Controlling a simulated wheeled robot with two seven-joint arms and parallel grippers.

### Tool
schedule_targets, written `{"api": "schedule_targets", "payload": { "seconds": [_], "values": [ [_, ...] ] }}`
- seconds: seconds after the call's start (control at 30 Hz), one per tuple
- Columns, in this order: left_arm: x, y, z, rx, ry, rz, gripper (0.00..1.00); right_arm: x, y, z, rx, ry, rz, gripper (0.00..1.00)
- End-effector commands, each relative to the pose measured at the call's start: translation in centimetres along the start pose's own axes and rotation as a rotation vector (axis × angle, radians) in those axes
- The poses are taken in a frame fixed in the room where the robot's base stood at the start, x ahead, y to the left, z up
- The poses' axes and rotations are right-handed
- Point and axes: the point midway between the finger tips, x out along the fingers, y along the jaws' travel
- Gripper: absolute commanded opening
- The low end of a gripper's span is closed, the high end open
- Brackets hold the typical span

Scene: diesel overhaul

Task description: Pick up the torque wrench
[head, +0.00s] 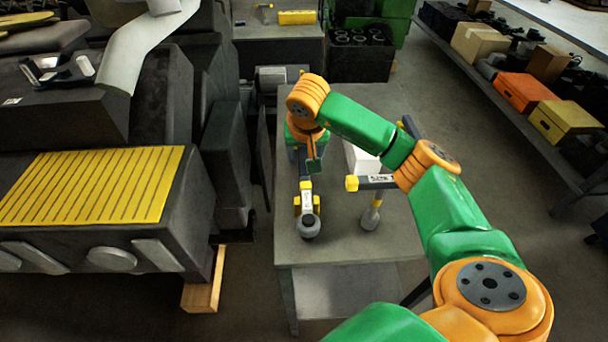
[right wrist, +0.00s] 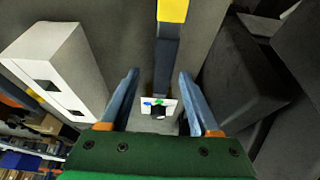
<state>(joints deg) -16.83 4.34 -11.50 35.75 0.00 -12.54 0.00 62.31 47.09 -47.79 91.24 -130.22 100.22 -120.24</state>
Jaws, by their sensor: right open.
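A long dark tool with yellow parts and a white label, which looks like the torque wrench (head: 307,203), lies on the grey table (head: 340,245), its round grey end toward the table's front edge. My right gripper (head: 314,166) is over the tool's far part. In the right wrist view my gripper (right wrist: 158,74) is open. The dark bar of the tool (right wrist: 167,62), yellow at the top, runs between the two fingers, with its white label nearer the palm. I cannot tell whether the fingers touch it. My left gripper is not in view.
A large dark engine (head: 165,100) is at left. A shelf with boxes (head: 525,95) is at right.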

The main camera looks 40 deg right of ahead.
Motion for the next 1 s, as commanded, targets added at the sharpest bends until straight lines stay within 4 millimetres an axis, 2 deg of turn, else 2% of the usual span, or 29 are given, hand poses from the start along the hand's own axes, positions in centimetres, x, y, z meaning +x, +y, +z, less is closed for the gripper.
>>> {"api": "schedule_targets", "payload": {
  "seconds": [0.13, 0.23, 0.33, 0.5, 0.73, 1.0],
  "values": [
    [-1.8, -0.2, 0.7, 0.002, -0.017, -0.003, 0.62, 2.4, -0.3, -0.4, 0.001, -0.009, 0.0, 0.62],
    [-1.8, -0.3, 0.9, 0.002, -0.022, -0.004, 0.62, 4.3, -0.3, -0.3, 0.0, -0.006, -0.002, 0.62],
    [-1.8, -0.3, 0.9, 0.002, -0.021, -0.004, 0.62, 5.0, -0.3, -0.4, -0.001, -0.002, -0.004, 0.62],
    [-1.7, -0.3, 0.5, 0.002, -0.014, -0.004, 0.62, 5.1, -0.4, -0.4, -0.001, -0.001, -0.005, 0.62],
    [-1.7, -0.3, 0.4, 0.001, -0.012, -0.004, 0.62, 5.0, -0.4, -0.3, -0.001, -0.002, -0.006, 0.0],
    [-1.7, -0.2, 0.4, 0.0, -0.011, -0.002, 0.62, 5.0, -0.4, -0.4, 0.0, -0.001, -0.006, 0.0]
  ]
}}
